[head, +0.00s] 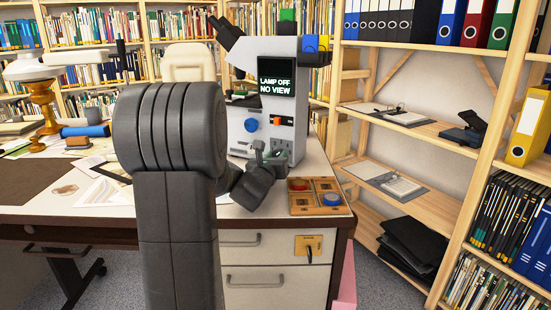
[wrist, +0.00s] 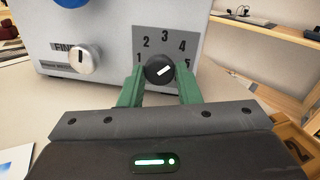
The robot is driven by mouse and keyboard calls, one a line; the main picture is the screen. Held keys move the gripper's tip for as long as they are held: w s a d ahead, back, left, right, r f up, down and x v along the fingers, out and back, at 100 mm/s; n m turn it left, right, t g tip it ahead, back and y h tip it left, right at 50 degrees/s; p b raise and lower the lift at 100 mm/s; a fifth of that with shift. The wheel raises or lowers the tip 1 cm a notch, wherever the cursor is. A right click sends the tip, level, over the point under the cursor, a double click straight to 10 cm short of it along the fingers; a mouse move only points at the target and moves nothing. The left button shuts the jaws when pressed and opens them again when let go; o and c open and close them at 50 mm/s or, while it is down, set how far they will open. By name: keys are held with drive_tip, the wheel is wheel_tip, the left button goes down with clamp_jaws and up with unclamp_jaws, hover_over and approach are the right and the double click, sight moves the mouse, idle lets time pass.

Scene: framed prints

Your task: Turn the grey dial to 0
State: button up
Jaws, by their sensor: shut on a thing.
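The dark grey dial (wrist: 159,70) is on the front of the grey microscope base, on a plate marked 1 to 5 in the wrist view; a 0 is not visible. Its white pointer line slants up to the right, on the side of 4 and 5. My gripper (wrist: 157,88) has its green fingers on both sides of the dial, shut on it. In the head view my gripper (head: 266,157) is at the microscope's lower right front, and the dial is hard to make out there. The microscope's screen (head: 276,77) reads "LAMP OFF NO VIEW".
A silver knob (wrist: 82,60) labelled "FIN..." is left of the dial. A blue knob (head: 251,125) and an orange switch (head: 278,121) are on the microscope. A wooden tray (head: 303,210) with red and blue round pieces lies right of my gripper. Shelves stand at the right.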

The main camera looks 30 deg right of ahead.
drive_tip(key=n, duration=0.2)
drive_tip(key=n+p, duration=0.2)
drive_tip(key=n, duration=0.1)
drive_tip(key=shift+r+n+g, duration=0.25)
drive_tip(key=shift+n+g, duration=0.05)
drive_tip(key=shift+g, duration=0.1)
drive_tip(key=n+p, duration=0.2)
drive_tip(key=n+g+p, duration=0.1)
drive_tip(key=n+p, duration=0.2)
drive_tip(key=shift+w+a+r+n, duration=0.1)
drive_tip(key=shift+r+n, duration=0.05)
drive_tip(key=shift+n, duration=0.15)
drive_tip(key=n+g+p, duration=0.1)
drive_tip(key=n+p, duration=0.4)
drive_tip(key=shift+w+h, duration=0.1)
drive_tip(key=shift+h, duration=0.2)
drive_tip(key=n+p, duration=0.3)
drive_tip(key=shift+a+g, duration=0.1)
drive_tip(key=shift+g, duration=0.3)
drive_tip(key=shift+f+n+h+p, duration=0.15)
drive_tip(key=shift+n+h+p, duration=0.15)
drive_tip(key=shift+n, duration=0.45)
drive_tip(key=shift+f+n+h+p, duration=0.2)
drive_tip(key=shift+n+p, duration=0.15)
drive_tip(key=shift+n, duration=0.4)
drive_tip(key=shift+g, duration=0.3)
drive_tip(key=o, duration=1)
drive_tip(key=shift+c, duration=0.2)
